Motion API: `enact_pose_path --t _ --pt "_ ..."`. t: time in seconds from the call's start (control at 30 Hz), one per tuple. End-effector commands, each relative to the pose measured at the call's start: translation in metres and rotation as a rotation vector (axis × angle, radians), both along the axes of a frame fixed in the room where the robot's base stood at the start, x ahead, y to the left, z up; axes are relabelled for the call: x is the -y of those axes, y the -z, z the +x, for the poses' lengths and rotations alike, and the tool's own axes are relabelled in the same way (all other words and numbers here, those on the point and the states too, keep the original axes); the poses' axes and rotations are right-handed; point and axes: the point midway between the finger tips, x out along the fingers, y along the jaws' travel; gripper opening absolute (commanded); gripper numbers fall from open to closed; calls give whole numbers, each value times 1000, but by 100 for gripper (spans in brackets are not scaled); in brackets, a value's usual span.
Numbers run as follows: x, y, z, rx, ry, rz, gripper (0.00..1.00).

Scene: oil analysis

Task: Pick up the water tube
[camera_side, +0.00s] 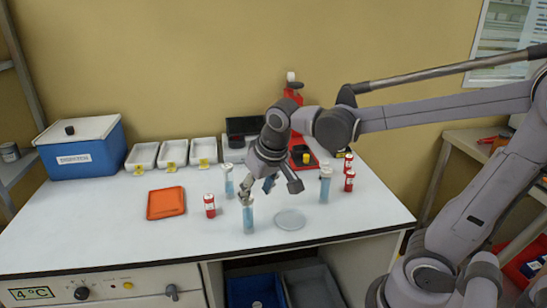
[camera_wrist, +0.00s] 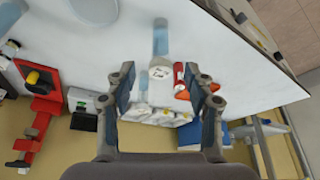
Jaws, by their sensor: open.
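Three capped tubes with light blue liquid stand upright on the white bench in the side view: a front one (camera_side: 249,218), a rear left one (camera_side: 228,184) and a right one (camera_side: 325,187). I cannot tell which holds water. My gripper (camera_side: 270,188) hangs open and empty above the bench among them, its left finger close to the front tube's cap. In the wrist view, my open gripper (camera_wrist: 164,84) has one blue tube (camera_wrist: 160,42) beyond its fingertips. A white cap (camera_wrist: 160,71) shows between the fingers. Contact cannot be told.
A red-and-white bottle (camera_side: 209,206) stands left of the front tube, and two more (camera_side: 349,181) stand at right. A clear dish (camera_side: 290,219) lies near the front edge. An orange tray (camera_side: 166,202), white trays (camera_side: 143,156) and a blue cooler (camera_side: 88,155) are left.

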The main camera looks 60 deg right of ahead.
Motion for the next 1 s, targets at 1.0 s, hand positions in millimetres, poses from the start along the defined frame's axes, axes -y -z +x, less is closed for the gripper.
enact_pose_path --t 1.0 --pt "10 85 38 1 0 0 53"
